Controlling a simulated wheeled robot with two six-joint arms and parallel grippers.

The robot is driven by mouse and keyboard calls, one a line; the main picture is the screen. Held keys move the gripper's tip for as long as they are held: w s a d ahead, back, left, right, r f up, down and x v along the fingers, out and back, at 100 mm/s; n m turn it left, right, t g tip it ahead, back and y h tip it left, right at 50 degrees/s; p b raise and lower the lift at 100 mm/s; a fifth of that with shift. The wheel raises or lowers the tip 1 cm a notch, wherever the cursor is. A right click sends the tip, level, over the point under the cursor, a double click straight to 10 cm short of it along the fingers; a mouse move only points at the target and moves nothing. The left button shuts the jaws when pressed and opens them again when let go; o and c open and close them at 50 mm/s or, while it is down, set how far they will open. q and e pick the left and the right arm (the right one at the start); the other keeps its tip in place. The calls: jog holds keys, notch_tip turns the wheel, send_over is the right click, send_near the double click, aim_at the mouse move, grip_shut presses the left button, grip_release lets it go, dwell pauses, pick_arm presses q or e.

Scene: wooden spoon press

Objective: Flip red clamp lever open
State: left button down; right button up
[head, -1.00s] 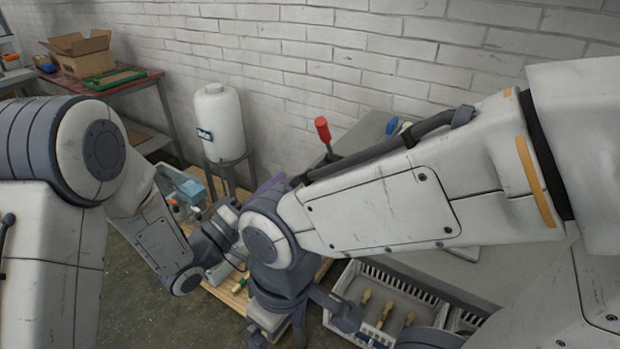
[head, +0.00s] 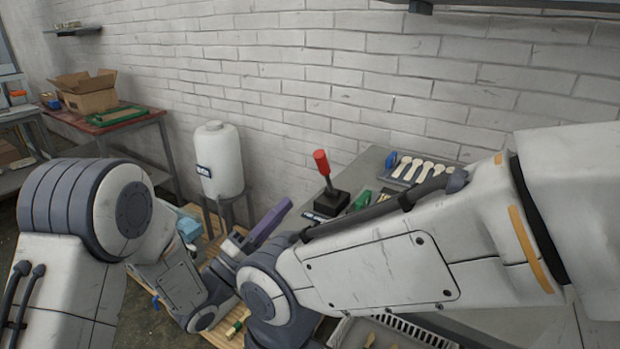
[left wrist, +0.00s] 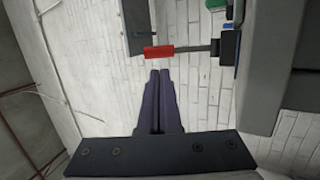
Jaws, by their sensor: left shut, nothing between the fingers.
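The red clamp lever (head: 321,162) stands up, tilted slightly left, on a black base (head: 332,202) on the grey bench. My left gripper (head: 286,204) comes up from below left, its purple fingers pointing toward the lever and apart from it in the picture. In the left wrist view, the purple fingers (left wrist: 160,73) are together with nothing between them. There the red handle (left wrist: 158,52) lies crosswise just past the fingertips, its dark rod running right to a dark block. Whether the fingers touch it I cannot tell. My right gripper is out of sight; its arm crosses the front.
A rack of pale wooden spoons (head: 422,170) and a green item (head: 362,200) are on the bench behind my right arm. A white tank (head: 218,160) on a stand is to the left. A white brick wall (head: 300,80) closes the back. A grey crate (head: 400,332) is low in front.

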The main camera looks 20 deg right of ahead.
aim_at(319, 167)
pick_arm(q)
jog(key=x, duration=0.9)
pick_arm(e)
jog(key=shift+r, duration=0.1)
